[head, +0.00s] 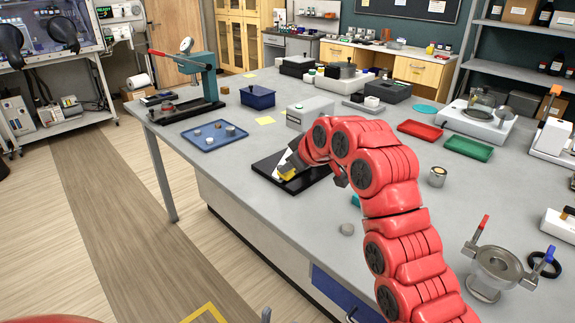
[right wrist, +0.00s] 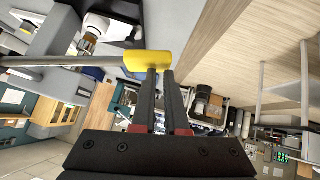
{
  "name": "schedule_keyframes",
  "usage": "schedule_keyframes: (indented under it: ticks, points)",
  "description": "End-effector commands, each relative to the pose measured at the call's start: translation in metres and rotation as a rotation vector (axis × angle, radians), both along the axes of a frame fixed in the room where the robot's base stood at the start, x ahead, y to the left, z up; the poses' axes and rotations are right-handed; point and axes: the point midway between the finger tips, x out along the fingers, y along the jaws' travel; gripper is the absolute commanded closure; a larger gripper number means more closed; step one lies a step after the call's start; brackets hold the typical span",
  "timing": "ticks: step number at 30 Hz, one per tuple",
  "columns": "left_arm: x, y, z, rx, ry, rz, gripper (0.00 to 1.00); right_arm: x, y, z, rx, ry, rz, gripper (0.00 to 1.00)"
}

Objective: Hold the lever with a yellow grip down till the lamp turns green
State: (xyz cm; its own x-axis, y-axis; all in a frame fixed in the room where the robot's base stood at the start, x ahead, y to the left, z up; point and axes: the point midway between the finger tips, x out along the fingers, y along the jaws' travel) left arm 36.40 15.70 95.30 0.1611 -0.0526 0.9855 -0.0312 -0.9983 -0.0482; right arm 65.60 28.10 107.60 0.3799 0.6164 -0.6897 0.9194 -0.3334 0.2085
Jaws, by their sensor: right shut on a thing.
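My right gripper (head: 291,170) is at the black base plate (head: 268,168) near the table's left edge. It is shut on the yellow grip (head: 287,174) of the lever, which its fingers and my arm partly cover. In the right wrist view the yellow grip (right wrist: 148,61) sits at the tips of the two fingers (right wrist: 160,75), and the metal lever rod (right wrist: 60,61) runs left from it. I cannot make out the lamp or its colour; my right arm hides part of the station. My left gripper is not in view.
A blue tray (head: 190,137) with small round pieces and a green press (head: 207,80) stand to the left. A grey box (head: 308,112) is behind the plate. A red tray (head: 420,130), a green tray (head: 468,148) and a metal pot (head: 495,265) are to the right.

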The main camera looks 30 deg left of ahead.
Motion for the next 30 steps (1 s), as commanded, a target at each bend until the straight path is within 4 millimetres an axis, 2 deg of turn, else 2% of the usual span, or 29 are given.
schedule_keyframes:
  ticks: [1,2,7,8,10,18,24,30]
  points:
    - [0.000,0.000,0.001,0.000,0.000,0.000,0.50,-0.001,-0.004,-0.007,-0.022,0.022,-0.007,1.00]
    - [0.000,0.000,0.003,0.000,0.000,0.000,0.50,-0.002,-0.004,-0.003,-0.021,0.020,-0.006,1.00]
    - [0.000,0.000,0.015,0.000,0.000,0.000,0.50,-0.013,0.001,0.038,-0.007,0.002,-0.004,1.00]
    - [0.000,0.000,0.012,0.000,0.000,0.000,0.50,-0.015,-0.001,0.041,-0.004,-0.001,-0.004,1.00]
    - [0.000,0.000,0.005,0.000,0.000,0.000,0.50,-0.022,-0.013,0.050,0.000,-0.004,-0.005,1.00]
    - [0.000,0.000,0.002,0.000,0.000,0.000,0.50,-0.047,-0.045,0.091,0.001,-0.006,-0.001,1.00]
    - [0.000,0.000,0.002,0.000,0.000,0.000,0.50,-0.055,-0.055,0.106,0.006,-0.009,-0.002,1.00]
    - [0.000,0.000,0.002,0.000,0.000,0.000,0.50,-0.056,-0.057,0.108,0.005,-0.008,-0.001,1.00]
